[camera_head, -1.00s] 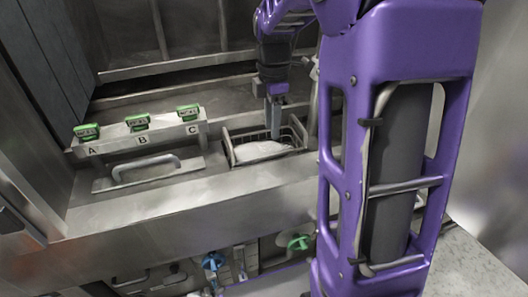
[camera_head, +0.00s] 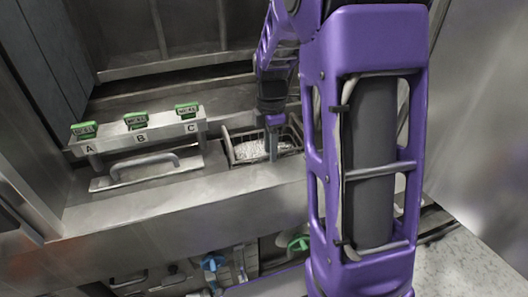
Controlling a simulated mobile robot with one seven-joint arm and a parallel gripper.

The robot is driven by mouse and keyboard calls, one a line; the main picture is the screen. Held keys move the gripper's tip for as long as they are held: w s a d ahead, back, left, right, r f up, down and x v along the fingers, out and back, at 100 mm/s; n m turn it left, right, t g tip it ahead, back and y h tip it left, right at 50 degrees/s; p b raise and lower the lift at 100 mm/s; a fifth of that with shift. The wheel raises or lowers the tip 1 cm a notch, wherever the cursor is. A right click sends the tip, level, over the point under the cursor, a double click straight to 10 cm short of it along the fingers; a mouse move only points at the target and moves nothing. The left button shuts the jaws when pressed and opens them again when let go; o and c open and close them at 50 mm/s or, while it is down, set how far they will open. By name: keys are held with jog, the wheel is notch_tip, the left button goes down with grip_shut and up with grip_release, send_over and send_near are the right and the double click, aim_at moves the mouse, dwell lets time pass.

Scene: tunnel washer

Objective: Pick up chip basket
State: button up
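The chip basket (camera_head: 231,155) is a wire basket set in a recess of the steel counter, just right of the lid with the bar handle. A pale, speckled load (camera_head: 255,150) lies inside it. My gripper (camera_head: 273,150) points down over the right part of the basket. Its fingers overlap the basket in the picture, and I cannot tell whether they touch it or are open or shut. The right end of the basket is partly hidden by my arm.
Green-topped units (camera_head: 137,121) marked A, B and C stand on a ledge at left. A steel lid with a bar handle (camera_head: 145,166) lies before them. Below the counter edge are a blue valve (camera_head: 212,262) and a green valve (camera_head: 298,244).

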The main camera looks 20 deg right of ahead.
grip_shut()
dwell(1.2)
